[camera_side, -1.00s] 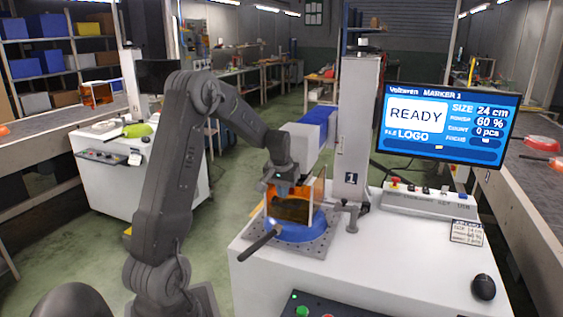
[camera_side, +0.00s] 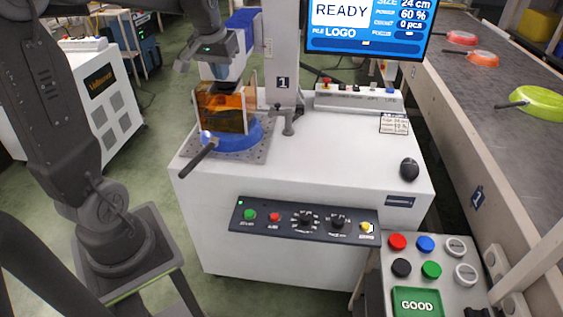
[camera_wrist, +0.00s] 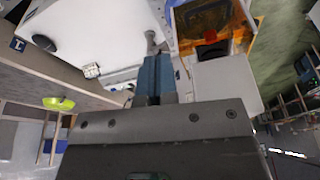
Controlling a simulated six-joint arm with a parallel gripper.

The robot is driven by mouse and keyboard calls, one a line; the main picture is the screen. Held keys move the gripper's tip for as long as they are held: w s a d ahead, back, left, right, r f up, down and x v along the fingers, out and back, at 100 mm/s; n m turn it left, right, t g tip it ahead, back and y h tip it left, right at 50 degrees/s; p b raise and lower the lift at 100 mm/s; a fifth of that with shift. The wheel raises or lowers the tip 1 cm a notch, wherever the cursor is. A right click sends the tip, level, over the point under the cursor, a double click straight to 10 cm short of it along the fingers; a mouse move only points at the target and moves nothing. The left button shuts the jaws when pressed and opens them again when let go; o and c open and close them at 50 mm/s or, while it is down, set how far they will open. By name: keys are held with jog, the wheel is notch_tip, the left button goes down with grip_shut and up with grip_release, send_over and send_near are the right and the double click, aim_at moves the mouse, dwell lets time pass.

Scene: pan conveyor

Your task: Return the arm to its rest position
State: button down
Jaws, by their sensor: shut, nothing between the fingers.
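My gripper (camera_side: 190,66) is raised above and to the left of the marking machine's orange guard (camera_side: 226,108) in the side view. In the wrist view its fingers (camera_wrist: 155,76) are together with nothing between them. A blue pan (camera_side: 238,136) with a dark handle (camera_side: 198,158) sits on the perforated plate (camera_side: 258,152) under the guard. The guard hides part of the pan. In the wrist view the guard (camera_wrist: 249,42) is to the right of the fingers.
The monitor (camera_side: 366,22) reads READY, 24 cm, 0 pcs. The white machine table (camera_side: 340,150) holds a mouse (camera_side: 409,169). A conveyor (camera_side: 470,85) at right carries a green pan (camera_side: 537,102) and red and orange ones. A button panel (camera_side: 430,268) stands front right.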

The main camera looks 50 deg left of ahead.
jog(key=s+d+m+t, duration=0.1)
jog(key=s+d+m, duration=0.2)
jog(key=s+d, duration=0.4)
jog(key=s+d+m+t+h, duration=0.1)
jog(key=s+d, duration=0.6)
jog(key=d, duration=0.8)
jog(key=m+t, duration=0.1)
jog(key=m, duration=0.1)
jog(key=shift+f+m+h, duration=0.2)
jog(key=shift+m+h, duration=0.1)
jog(key=shift+m, duration=0.1)
